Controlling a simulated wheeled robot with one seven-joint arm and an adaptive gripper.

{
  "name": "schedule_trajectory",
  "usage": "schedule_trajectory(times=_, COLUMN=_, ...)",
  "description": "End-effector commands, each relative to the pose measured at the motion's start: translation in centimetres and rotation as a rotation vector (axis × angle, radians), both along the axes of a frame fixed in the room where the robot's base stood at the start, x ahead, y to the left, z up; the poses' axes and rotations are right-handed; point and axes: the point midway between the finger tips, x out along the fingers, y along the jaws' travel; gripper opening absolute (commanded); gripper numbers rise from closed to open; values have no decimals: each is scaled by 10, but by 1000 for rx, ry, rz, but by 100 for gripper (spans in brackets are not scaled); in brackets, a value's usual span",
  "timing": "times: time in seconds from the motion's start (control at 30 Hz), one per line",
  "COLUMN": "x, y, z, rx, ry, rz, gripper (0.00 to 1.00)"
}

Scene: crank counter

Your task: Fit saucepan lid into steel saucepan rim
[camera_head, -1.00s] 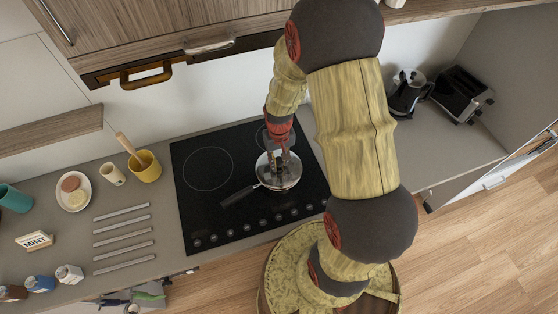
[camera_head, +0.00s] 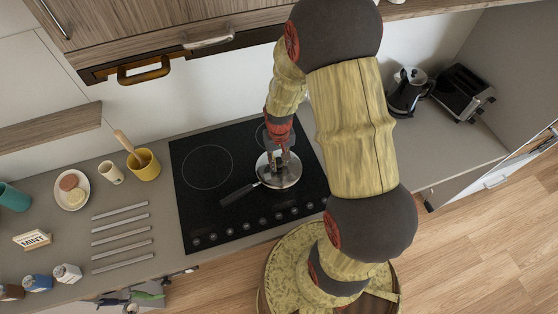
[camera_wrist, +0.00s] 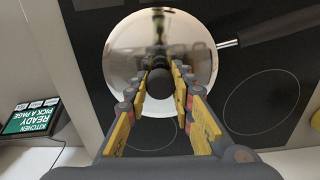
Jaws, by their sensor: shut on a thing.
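The steel saucepan (camera_head: 293,181) stands on the black hob, its dark handle (camera_head: 238,194) pointing to the lower left; the handle (camera_wrist: 270,27) shows at the upper right in the wrist view. The shiny saucepan lid (camera_wrist: 125,62) lies over the pan's mouth and looks roughly centred. Its black knob (camera_wrist: 159,84) is between my fingers. My gripper (camera_wrist: 160,74) is shut on the knob from above; it also shows over the pan in the head view (camera_head: 277,160). Whether the lid sits fully inside the rim I cannot tell.
The hob (camera_head: 205,205) is otherwise clear around the pan. To the left are a yellow crock (camera_head: 146,168), a cup (camera_head: 111,173), a plate (camera_head: 72,200) and several metal bars. A kettle (camera_head: 407,92) and a toaster (camera_head: 460,93) stand at the right.

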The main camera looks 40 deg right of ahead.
Motion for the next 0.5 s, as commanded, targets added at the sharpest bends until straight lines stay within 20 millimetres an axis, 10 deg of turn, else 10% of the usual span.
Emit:
schedule_trajectory(times=0.07, x=0, y=0, z=0, rx=0, ry=0, rz=0, gripper=2)
schedule_trajectory(times=0.1, x=0, y=0, z=0, rx=0, ry=0, rz=0, gripper=25)
schedule_trajectory(times=0.5, x=0, y=0, z=0, rx=0, ry=0, rz=0, gripper=45)
